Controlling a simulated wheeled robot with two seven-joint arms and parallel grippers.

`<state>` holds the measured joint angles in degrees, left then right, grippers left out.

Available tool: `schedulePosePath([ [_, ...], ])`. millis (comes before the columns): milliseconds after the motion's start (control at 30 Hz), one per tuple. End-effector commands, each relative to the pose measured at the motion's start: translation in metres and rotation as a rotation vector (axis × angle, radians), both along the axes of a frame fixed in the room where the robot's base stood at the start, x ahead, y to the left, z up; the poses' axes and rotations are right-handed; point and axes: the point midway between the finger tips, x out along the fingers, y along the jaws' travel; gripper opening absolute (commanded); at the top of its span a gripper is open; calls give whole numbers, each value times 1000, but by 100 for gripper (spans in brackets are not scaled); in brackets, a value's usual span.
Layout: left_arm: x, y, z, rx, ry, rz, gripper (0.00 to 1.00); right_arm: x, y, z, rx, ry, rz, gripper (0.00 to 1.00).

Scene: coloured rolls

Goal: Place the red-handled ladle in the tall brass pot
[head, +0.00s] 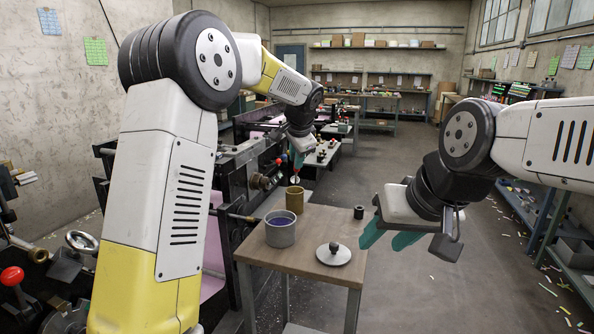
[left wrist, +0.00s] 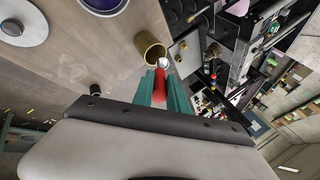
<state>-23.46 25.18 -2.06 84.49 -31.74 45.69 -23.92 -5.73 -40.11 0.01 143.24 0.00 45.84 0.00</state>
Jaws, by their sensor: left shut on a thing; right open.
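The tall brass pot (head: 295,203) stands upright at the back of the small wooden table; it also shows in the left wrist view (left wrist: 147,48). My left gripper (head: 298,160) is above the pot, its green fingers shut on the red handle (left wrist: 160,86) of the ladle. The ladle's silvery bowl (head: 294,180) hangs just above the pot's mouth in the head view. In the left wrist view the bowl (left wrist: 164,63) shows beside the pot's rim; whether it touches the rim I cannot tell. My right gripper (head: 392,238) is open and empty, right of the table.
A grey pot (head: 281,234) with purple-blue contents stands on the wooden table (head: 312,225), in front of the brass pot. A round lid (head: 334,257) with a dark knob lies to its right. A small black cylinder (head: 359,212) stands near the right edge. Machinery lines the left.

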Motion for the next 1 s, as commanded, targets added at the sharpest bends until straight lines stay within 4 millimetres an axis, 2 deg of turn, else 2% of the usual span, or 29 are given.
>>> schedulePosePath([
  [100,0,0,-20,2,5,1,0,0,0,0,0,0,0,46],
  [233,0,0,-35,0,1,0,0,0,0,0,0,0,0,46],
  [967,0,0,-48,0,0,0,0,0,0,0,0,0,0,46],
  [1000,0,0,-48,1,0,1,22,0,0,0,0,0,0,46],
])
